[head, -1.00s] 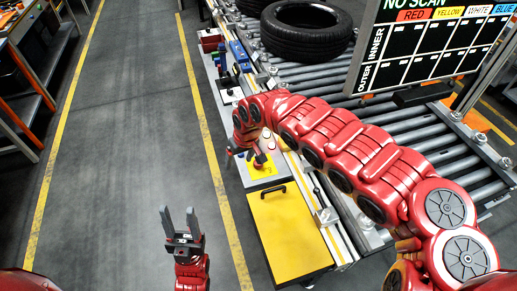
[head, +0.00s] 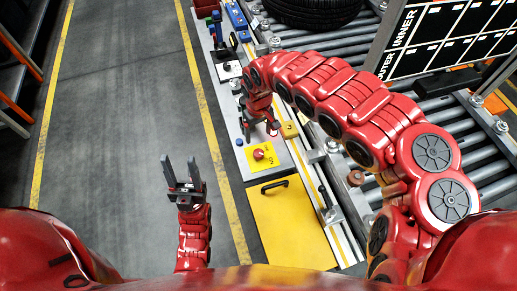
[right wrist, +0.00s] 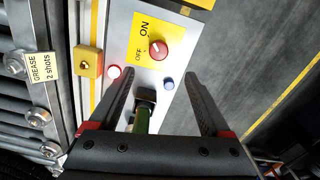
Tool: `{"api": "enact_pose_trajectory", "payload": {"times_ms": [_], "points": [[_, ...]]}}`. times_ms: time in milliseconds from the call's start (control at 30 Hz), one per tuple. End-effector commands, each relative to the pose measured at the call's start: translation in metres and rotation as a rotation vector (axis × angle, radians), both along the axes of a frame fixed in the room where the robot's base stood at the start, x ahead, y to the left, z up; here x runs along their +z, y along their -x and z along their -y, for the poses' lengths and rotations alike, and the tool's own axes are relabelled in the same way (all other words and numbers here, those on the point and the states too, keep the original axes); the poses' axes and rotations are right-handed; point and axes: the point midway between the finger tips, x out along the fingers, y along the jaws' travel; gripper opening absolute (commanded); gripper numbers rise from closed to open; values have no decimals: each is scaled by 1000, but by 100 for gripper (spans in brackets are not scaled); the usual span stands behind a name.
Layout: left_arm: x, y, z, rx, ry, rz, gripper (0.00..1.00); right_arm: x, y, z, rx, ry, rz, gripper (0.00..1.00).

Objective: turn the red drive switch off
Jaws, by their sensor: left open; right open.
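The red drive switch (head: 259,154) is a round red knob on a yellow plate marked ON and OFF, on the grey control panel (head: 276,168). In the right wrist view the red switch (right wrist: 158,49) lies just beyond my fingertips, between their lines, with a light mark on its knob; I cannot tell its setting surely. My right gripper (head: 260,131) is open and empty, pointing down over the panel, behind the switch and apart from it. Its fingers also show in the right wrist view (right wrist: 158,76). My left gripper (head: 181,172) is open and empty over the floor.
A red button (right wrist: 113,71), a blue button (right wrist: 169,84) and a green-handled black control (right wrist: 143,112) are near my right fingers. A yellow box (right wrist: 88,62) stands beside the panel. The roller conveyor (head: 440,118) carries a tyre (head: 312,10). The floor at left is clear.

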Motion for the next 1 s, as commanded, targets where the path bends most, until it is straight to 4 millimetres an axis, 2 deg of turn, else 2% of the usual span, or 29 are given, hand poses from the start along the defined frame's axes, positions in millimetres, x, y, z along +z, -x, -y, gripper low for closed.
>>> {"api": "enact_pose_trajectory", "payload": {"times_ms": [200,600,833,1000], "points": [[6,0,0,0,0,0,50,-43,3,-1,-1,-1,-6,82],[14,0,0,0,0,0,50,-102,1,-2,-2,-4,0,82],[14,0,0,0,0,0,50,-121,1,-2,0,-3,-2,82],[14,0,0,0,0,0,50,-125,0,1,-1,1,0,82]]}}
